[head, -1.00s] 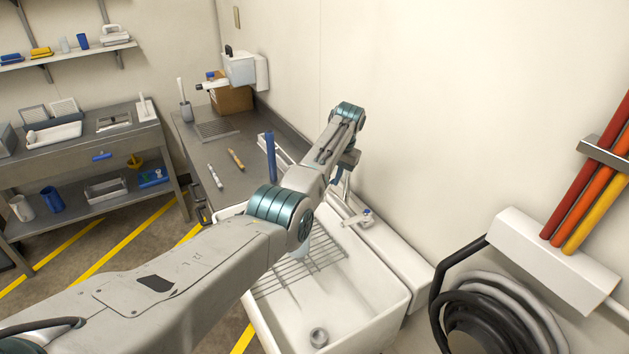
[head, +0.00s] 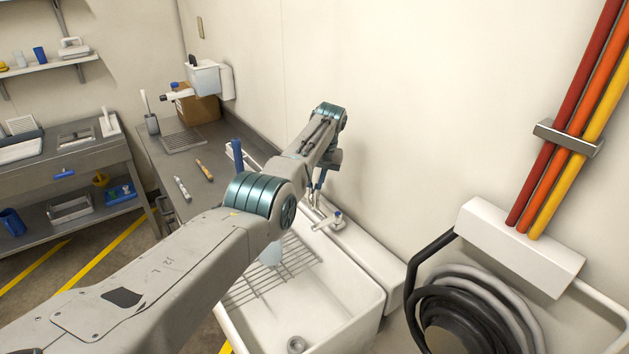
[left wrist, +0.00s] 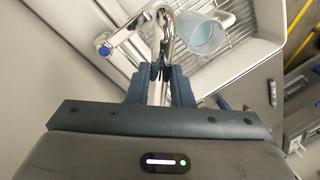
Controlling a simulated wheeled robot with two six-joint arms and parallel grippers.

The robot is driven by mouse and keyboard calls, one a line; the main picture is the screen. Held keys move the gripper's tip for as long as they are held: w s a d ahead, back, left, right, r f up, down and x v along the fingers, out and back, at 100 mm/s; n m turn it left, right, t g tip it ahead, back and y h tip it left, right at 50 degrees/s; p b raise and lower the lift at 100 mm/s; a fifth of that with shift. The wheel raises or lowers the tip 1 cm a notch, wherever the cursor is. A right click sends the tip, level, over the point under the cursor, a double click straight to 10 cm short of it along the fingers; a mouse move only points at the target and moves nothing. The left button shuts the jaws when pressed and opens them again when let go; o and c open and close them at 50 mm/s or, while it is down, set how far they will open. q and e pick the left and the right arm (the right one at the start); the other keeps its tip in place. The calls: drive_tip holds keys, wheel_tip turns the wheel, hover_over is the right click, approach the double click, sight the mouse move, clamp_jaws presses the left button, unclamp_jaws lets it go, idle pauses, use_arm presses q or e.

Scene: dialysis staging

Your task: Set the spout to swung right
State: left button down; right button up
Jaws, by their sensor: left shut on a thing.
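A chrome spout (left wrist: 169,30) rises from the tap at the sink's wall side and curves over at its top in the left wrist view. My left gripper (left wrist: 161,72) is shut on the spout, with its blue-grey fingers on either side of the tube. In the head view my left gripper (head: 316,192) is beside the tap, and my arm hides most of the spout. A tap lever with a blue cap (head: 336,215) sticks out over the ledge; it also shows in the left wrist view (left wrist: 104,45). My right gripper is not in view.
A pale blue clear jug (left wrist: 203,34) stands on the wire rack (head: 255,284) in the white sink (head: 352,318), close to the spout. A steel counter (head: 160,165) with pens lies beyond. A coiled black hose (head: 455,312) hangs on the wall at right.

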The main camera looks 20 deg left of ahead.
use_arm(q)
drive_tip(key=shift+d, duration=0.1)
drive_tip(key=c, duration=1.3)
unclamp_jaws()
drive_tip(key=shift+d, duration=0.1)
drive_tip(key=shift+w+r, duration=0.1)
drive_tip(key=shift+r, duration=0.45)
wheel_tip(320, 180, up, 10)
drive_tip(key=d+b, duration=0.2)
drive_tip(key=b, duration=0.1)
drive_tip(key=shift+w+f, duration=0.2)
drive_tip(key=shift+f, duration=0.05)
